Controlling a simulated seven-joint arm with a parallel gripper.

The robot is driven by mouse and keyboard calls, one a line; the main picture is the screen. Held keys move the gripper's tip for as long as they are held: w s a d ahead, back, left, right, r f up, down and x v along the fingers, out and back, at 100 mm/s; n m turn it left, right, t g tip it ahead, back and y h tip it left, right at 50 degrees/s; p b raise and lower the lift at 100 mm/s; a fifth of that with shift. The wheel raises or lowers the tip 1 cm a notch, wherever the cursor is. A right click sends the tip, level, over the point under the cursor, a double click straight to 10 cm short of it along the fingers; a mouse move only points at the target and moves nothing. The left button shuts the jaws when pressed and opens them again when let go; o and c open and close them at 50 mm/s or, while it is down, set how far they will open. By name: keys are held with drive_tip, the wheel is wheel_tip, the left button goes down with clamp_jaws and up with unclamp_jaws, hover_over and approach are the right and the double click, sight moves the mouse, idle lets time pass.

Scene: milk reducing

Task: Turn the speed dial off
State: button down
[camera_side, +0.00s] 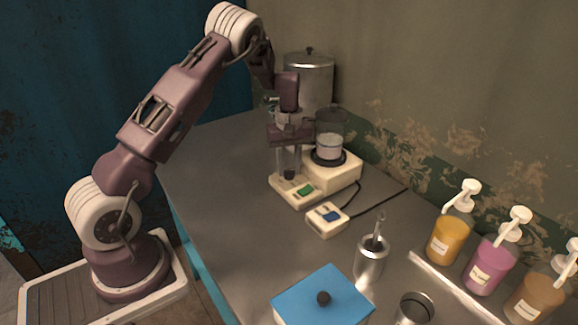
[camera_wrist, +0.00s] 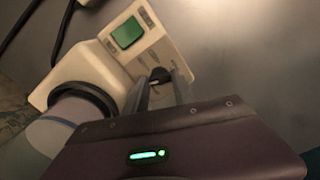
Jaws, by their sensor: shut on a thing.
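The speed dial (camera_side: 289,175) is a small dark knob on the front panel of a cream machine (camera_side: 345,176). In the wrist view the dial (camera_wrist: 160,74) is mostly hidden between the fingers. My gripper (camera_side: 289,168) points down over the panel and is shut on the dial. The fingertips also show in the wrist view (camera_wrist: 160,84). A green switch (camera_wrist: 128,33) sits beside the dial on the same panel. A clear beaker with white liquid (camera_side: 329,147) stands on the machine's black ring, right beside my gripper.
A small cream box with a blue face (camera_side: 328,218) and a dark cable lies in front. A metal canister (camera_side: 308,75) stands behind. A metal cup with utensils (camera_side: 370,260), a blue-lidded box (camera_side: 322,298) and pump bottles (camera_side: 450,238) stand nearer. The table's left side is clear.

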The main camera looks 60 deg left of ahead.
drive_tip(key=c, duration=1)
unclamp_jaws()
drive_tip(key=shift+c, duration=0.2)
wheel_tip(320, 180, up, 7)
drive_tip(key=shift+r, duration=0.1)
drive_tip(key=shift+c, duration=0.2)
